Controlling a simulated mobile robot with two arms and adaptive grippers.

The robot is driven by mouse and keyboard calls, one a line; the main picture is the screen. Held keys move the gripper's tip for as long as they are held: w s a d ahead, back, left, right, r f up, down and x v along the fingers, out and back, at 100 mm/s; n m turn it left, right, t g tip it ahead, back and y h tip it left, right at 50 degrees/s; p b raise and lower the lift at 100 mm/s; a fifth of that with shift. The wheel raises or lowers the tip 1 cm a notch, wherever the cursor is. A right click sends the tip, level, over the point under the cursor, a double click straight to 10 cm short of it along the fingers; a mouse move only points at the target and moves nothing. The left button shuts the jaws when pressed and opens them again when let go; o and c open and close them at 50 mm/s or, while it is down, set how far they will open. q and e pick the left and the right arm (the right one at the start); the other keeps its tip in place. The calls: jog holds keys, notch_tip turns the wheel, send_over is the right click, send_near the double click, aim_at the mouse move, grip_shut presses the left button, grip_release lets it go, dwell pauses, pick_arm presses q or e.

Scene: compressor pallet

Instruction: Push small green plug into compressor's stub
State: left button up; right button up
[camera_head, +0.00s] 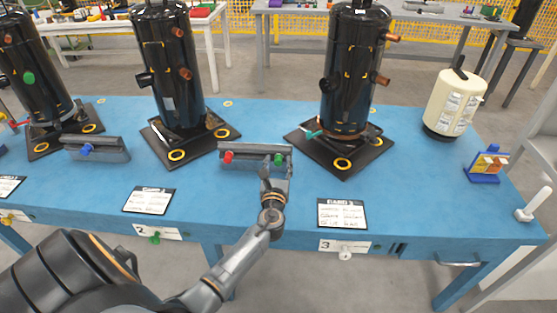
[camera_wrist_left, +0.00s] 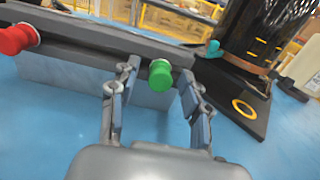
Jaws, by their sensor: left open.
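A small green plug (camera_head: 279,158) sits on the right part of a grey rack, at its front face. In the left wrist view the green plug (camera_wrist_left: 160,75) lies between the two fingers, with gaps at both sides. My left gripper (camera_head: 275,168) is open around it and holds nothing. The right black compressor (camera_head: 350,70) stands behind the rack on a dark base, with copper stubs (camera_head: 388,38) on its right side. The middle black compressor (camera_head: 168,75) also has copper stubs (camera_head: 184,73). The left compressor (camera_head: 30,65) carries a green plug (camera_head: 28,77). My right gripper is not visible.
A red plug (camera_head: 228,157) sits at the left of the same grey rack (camera_head: 253,160). Another rack (camera_head: 110,150) holds a blue plug. A cream canister (camera_head: 456,100) and label cards (camera_head: 342,214) are on the blue table (camera_head: 420,200). A teal fitting (camera_head: 313,134) is near the right compressor's base.

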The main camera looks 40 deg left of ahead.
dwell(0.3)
pick_arm(q)
grip_shut()
jog(key=shift+p+v, duration=0.7)
jog(key=shift+v, duration=2.3)
